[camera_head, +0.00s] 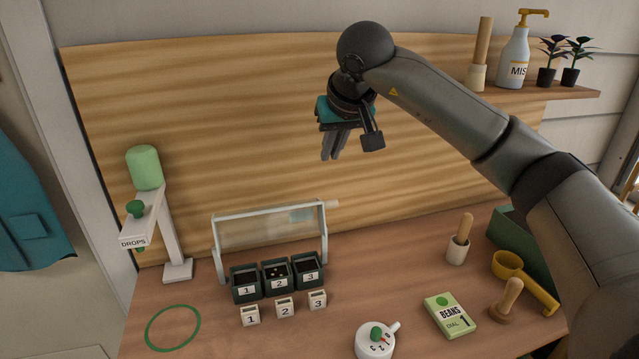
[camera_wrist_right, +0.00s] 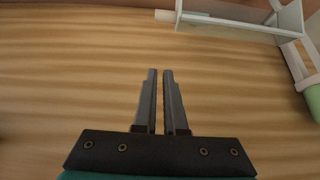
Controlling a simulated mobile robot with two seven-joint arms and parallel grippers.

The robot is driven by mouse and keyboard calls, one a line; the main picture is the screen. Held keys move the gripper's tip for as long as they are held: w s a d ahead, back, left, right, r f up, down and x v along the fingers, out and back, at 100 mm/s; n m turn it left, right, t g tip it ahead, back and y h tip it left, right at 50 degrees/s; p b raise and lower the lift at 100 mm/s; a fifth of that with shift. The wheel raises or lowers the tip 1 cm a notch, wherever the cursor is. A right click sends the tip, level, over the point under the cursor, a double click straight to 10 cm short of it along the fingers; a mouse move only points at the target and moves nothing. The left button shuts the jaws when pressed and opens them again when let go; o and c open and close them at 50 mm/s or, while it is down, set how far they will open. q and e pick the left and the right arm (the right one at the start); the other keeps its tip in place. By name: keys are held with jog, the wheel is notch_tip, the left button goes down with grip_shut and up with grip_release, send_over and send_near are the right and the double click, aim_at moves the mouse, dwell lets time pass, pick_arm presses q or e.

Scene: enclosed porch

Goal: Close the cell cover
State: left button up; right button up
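The cell cover (camera_head: 262,232) is a clear panel in a white frame with a peg-like handle (camera_head: 333,204) at its top right. It stands raised behind three dark cells numbered 1, 2 and 3 (camera_head: 246,291). Part of the cover and its handle (camera_wrist_right: 165,16) also show upside down at the top right of the right wrist view. My right gripper (camera_head: 331,152) hangs above and behind the cover, in front of the wooden back panel, touching nothing. Its fingers (camera_wrist_right: 160,72) are close together with only a thin empty gap. My left gripper is not in view.
Number blocks (camera_head: 285,312) stand before the cells. A drops dispenser (camera_head: 150,213) and green ring (camera_head: 173,327) are left. A shelf (camera_head: 545,94) holds a mist bottle.

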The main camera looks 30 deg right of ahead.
jog(key=x, duration=0.4)
jog(key=shift+s+f, duration=0.15)
jog(key=shift+f, duration=0.15)
grip_shut()
jog(key=b+x, duration=0.1)
jog(key=x, duration=0.4)
jog(key=shift+f, duration=0.3)
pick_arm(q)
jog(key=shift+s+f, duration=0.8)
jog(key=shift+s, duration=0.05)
pick_arm(e)
jog(key=s, duration=0.1)
jog(key=s+a, duration=0.1)
jog(key=s, duration=0.1)
jog(key=shift+s+f, duration=0.2)
jog(key=shift+s, duration=0.15)
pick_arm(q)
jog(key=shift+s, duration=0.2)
pick_arm(e)
jog(key=shift+s, duration=0.3)
